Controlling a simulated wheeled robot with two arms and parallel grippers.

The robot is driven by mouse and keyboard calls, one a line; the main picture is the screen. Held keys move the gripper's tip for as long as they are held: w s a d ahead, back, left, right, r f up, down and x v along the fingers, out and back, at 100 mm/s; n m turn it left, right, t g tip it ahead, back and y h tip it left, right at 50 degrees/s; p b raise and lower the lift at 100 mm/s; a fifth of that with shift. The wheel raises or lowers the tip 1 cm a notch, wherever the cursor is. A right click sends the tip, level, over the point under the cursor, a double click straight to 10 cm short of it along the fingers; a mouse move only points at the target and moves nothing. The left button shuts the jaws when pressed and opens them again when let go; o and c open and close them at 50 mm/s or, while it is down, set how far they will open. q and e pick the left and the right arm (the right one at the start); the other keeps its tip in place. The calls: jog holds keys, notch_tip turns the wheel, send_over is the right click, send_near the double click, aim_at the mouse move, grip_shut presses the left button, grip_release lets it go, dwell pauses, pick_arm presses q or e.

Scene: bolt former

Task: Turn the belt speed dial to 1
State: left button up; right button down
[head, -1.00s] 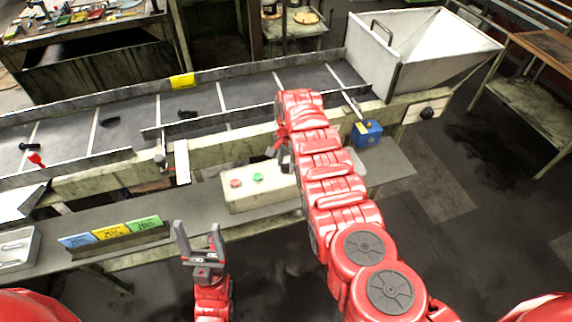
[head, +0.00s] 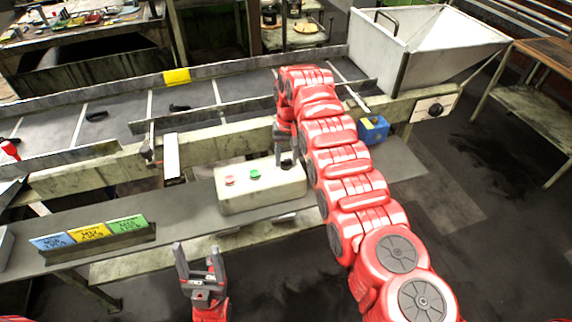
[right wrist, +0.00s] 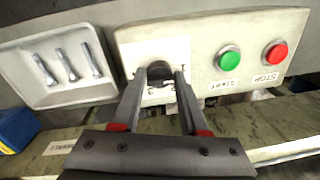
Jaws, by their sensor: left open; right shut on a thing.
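A pale control box (head: 262,190) stands on the grey ledge in front of the conveyor. It bears a red button (head: 230,181), a green button (head: 255,174) and, at its right end, a dark dial mostly hidden by my right gripper (head: 287,160). In the right wrist view, the dark round dial (right wrist: 159,70) sits between the two fingertips of my right gripper (right wrist: 161,80), which is shut on it. The dial's pointer and scale marks cannot be read. My left gripper (head: 198,265) is open and empty in front of the ledge, apart from the box.
The conveyor belt (head: 185,98) runs behind the box, with a white hopper (head: 430,50) at the right. A blue box (head: 373,129) and another black knob (head: 435,109) are to the right. Coloured cards (head: 90,232) stand left. A tray of bolts (right wrist: 62,70) shows in the wrist view.

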aim_at(288, 159)
jog(key=shift+n, duration=0.3)
jog(key=shift+c, duration=2.3)
grip_release()
jog(key=shift+d, duration=0.1)
jog(key=shift+r, duration=0.1)
jog(key=shift+w+r+b, duration=0.1)
jog(key=shift+r+b, duration=0.4)
jog(key=shift+r, duration=0.1)
notch_tip(288, 159, up, 6)
jog(key=p, duration=0.2)
jog(key=shift+d+f+p, duration=0.1)
jog(key=shift+f+p, duration=0.05)
jog(key=shift+p, duration=0.25)
notch_tip(288, 159, up, 10)
jog(key=p, duration=0.9)
jog(key=shift+d+p, duration=0.3)
jog(key=shift+d, duration=0.15)
